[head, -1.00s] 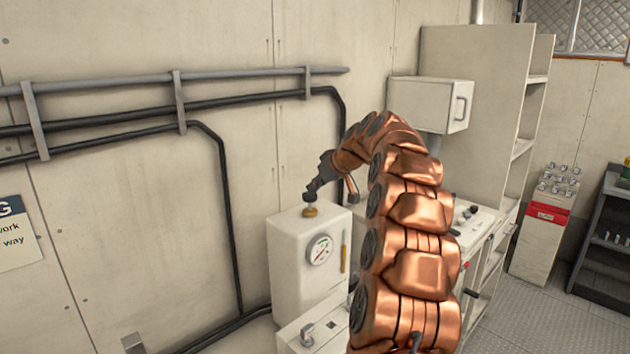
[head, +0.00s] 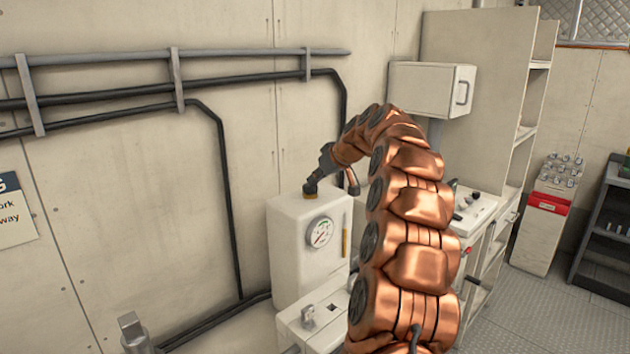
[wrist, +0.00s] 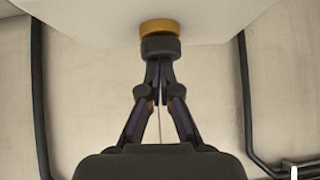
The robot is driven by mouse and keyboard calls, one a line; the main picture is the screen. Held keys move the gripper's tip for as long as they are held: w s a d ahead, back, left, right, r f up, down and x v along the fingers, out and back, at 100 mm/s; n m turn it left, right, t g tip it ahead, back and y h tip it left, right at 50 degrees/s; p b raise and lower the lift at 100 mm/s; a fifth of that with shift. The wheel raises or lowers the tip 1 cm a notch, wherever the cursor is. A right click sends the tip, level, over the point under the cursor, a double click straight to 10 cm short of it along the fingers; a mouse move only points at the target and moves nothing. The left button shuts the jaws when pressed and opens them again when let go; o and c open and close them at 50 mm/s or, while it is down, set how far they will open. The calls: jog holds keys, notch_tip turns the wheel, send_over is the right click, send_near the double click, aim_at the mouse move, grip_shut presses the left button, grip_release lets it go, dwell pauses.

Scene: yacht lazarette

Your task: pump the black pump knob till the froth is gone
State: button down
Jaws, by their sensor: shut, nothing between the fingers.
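The black pump knob (wrist: 160,48) sits close against a brass collar (wrist: 159,27) in the wrist view. In the head view the collar (head: 310,190) is on top of a white box (head: 287,243). My gripper (wrist: 159,66) is shut and empty, its fingertips at the knob's top and seemingly touching it. In the head view my gripper (head: 316,180) is right over the collar and hides most of the knob. A narrow amber strip (head: 345,243) shows on the box front beside a round gauge (head: 320,232); froth is too small to make out.
Dark pipes (head: 225,190) run along the wall left of the box. A lower white unit with a grey fitting (head: 308,315) stands in front. A wall cabinet (head: 425,88) and a control panel (head: 474,208) are behind my arm. Floor is open at right.

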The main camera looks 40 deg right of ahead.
aim_at(316, 187)
jog(key=shift+f, duration=0.25)
notch_tip(316, 187, up, 4)
jog(key=shift+d+f+p, duration=0.1)
jog(key=shift+p, duration=0.6)
jog(key=b+v, duration=0.2)
jog(key=v, duration=0.8)
jog(key=shift+r, duration=0.3)
